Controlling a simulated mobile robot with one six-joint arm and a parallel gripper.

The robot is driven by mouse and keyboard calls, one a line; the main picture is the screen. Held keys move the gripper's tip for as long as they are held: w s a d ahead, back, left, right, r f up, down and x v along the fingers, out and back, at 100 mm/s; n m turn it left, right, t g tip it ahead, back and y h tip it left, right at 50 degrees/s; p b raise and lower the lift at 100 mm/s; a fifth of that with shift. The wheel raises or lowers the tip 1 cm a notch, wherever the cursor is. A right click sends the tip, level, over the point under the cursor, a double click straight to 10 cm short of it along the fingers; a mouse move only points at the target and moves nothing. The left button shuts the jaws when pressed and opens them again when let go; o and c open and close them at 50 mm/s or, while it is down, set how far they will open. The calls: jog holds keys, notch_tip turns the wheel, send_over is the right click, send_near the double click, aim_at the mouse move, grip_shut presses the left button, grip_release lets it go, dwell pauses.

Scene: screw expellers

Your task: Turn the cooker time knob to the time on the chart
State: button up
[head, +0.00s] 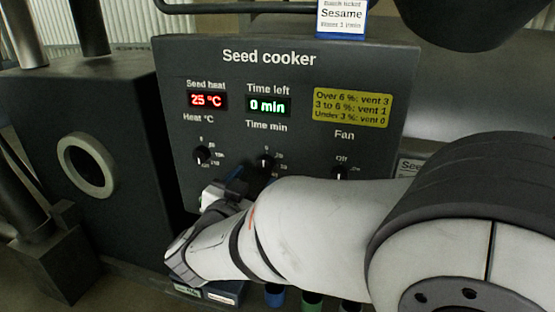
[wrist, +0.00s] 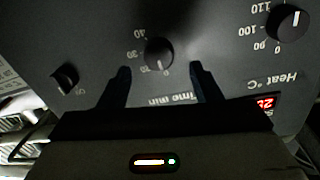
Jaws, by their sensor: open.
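The time knob (head: 265,161) is a small black dial under "Time min" on the dark Seed cooker panel (head: 300,75). The time display (head: 267,106) reads 0 min. In the wrist view, which is upside down, the time knob (wrist: 158,53) lies between and just beyond my open fingertips; its white mark points toward the printed "Time min". My gripper (wrist: 160,73) is open and empty, and no contact with the knob shows. In the head view my arm hides most of the gripper. A partly hidden label (head: 410,166) starts "See"; I cannot tell if it is the chart.
The heat knob (head: 202,155) is left of the time knob, the fan knob (head: 340,173) right. Seed heat (head: 207,100) reads 25 °C. A yellow vent sign (head: 352,107) is on the panel. A ticket (head: 341,15) above reads Sesame; its small print is unclear.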

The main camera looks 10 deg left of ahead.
aim_at(263, 168)
jog(key=shift+w+d, duration=0.2)
jog(key=shift+w, duration=0.9)
jog(key=shift+w+d, duration=0.15)
jog(key=shift+w, duration=0.95)
jog(key=shift+c, duration=0.5)
jog(key=c, duration=0.9)
